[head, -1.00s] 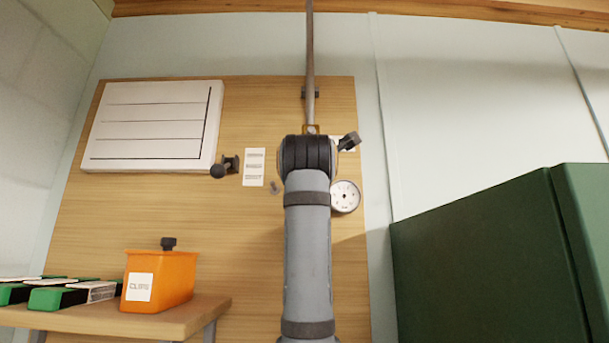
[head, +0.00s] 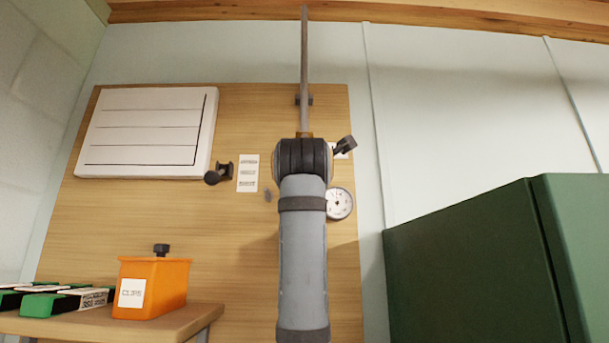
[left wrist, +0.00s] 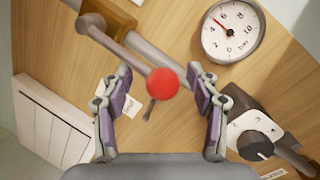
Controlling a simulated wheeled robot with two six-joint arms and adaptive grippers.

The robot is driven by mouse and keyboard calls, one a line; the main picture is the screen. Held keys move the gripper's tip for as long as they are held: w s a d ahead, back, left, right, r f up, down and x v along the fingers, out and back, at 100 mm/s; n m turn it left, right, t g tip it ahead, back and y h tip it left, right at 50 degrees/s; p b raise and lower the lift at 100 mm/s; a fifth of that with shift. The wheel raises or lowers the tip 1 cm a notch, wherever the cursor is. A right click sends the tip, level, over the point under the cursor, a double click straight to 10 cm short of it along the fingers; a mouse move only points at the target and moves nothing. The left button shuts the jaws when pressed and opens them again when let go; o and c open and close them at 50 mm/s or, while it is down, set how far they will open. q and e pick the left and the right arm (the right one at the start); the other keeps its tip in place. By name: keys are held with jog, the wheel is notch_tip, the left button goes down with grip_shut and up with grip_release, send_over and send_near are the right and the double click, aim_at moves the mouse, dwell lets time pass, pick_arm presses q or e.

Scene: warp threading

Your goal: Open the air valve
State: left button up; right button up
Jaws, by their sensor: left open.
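In the left wrist view, a lever (left wrist: 112,45) ends in a red ball knob (left wrist: 163,83). The lever runs up and left from the knob, beside a grey pipe. My left gripper (left wrist: 160,72) is open, with one finger on each side of the red knob. I see a gap between the knob and both fingers. In the head view, my own grey arm stands in the middle and hides the knob and gripper. My right gripper is in neither view.
A pressure gauge (left wrist: 232,31) sits near the lever and shows beside my arm (head: 340,204). A dark selector knob (left wrist: 255,145) has a numbered plate. An orange clips bin (head: 152,286) stands on a shelf at left. A green cabinet (head: 470,270) is at right.

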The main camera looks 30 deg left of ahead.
pick_arm(q)
jog(key=v, duration=1.2)
jog(key=shift+d+r, duration=0.1)
jog(key=shift+r, duration=0.1)
